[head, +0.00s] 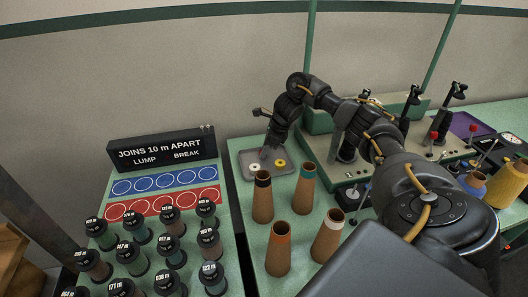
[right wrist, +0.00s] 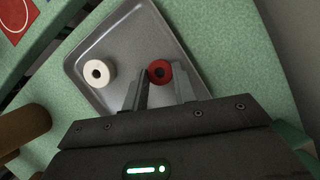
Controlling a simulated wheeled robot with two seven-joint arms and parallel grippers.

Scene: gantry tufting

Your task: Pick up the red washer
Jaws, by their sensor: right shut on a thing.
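The red washer (right wrist: 160,72) is a small ring with a dark hole, seen in the right wrist view at the fingertips of my right gripper (right wrist: 162,82). The two fingers are shut on it, over the grey metal tray (right wrist: 128,38). I cannot tell whether it still touches the tray floor. In the head view, my right gripper (head: 265,153) reaches down into the tray (head: 246,157), and the red washer is not clearly visible there. My left gripper is not in view.
A white washer (head: 255,167) and a yellow washer (head: 280,163) lie in the tray. Brown cones, one of them banded teal (head: 307,190), stand in front of it. Several labelled spools (head: 172,250) stand at left; a control panel (head: 345,172) is at right.

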